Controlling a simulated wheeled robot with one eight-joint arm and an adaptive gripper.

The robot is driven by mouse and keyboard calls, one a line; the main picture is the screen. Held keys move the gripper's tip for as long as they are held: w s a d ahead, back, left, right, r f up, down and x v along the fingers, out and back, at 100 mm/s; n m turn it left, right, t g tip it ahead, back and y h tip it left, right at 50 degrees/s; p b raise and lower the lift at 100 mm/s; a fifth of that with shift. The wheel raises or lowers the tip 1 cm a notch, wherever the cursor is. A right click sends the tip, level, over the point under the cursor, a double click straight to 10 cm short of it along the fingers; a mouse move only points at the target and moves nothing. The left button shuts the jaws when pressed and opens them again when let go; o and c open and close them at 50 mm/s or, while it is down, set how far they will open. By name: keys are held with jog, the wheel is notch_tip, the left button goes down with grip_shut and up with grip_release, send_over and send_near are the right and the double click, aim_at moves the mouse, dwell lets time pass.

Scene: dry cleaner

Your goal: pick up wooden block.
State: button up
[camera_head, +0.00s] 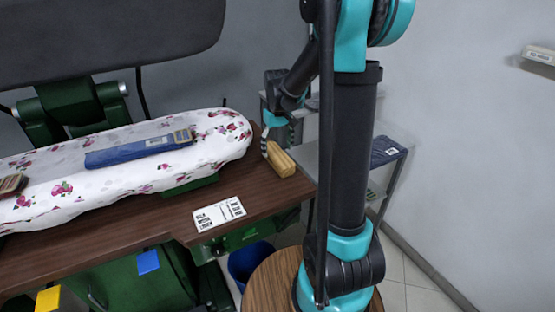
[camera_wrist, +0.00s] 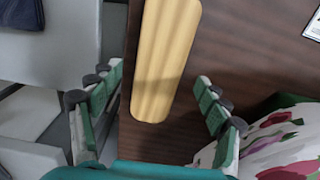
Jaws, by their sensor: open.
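The wooden block (camera_head: 280,160) is a long, light yellow-tan piece near the right end of the brown table in the head view. In the wrist view the wooden block (camera_wrist: 163,60) runs from the top edge down to the middle, its lower end lying between the lines of my fingers. My gripper (camera_wrist: 158,100) is open, one finger on each side of the block with gaps on both sides.
A floral ironing board (camera_head: 110,190) with a folded blue cloth (camera_head: 130,152) lies left of the block. A white printed card (camera_head: 219,213) lies near the front edge of the brown table (camera_head: 270,200). A grey stand (camera_head: 390,170) with a dark folded item is on the right.

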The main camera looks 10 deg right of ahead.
aim_at(277, 154)
notch_tip(277, 154, down, 4)
jog(key=shift+w+f, duration=0.1)
jog(key=shift+f, duration=0.1)
jog(key=c, duration=1.5)
jog(key=shift+r, duration=0.15)
notch_tip(277, 154, up, 20)
jog(key=o, duration=0.8)
jog(key=c, duration=0.4)
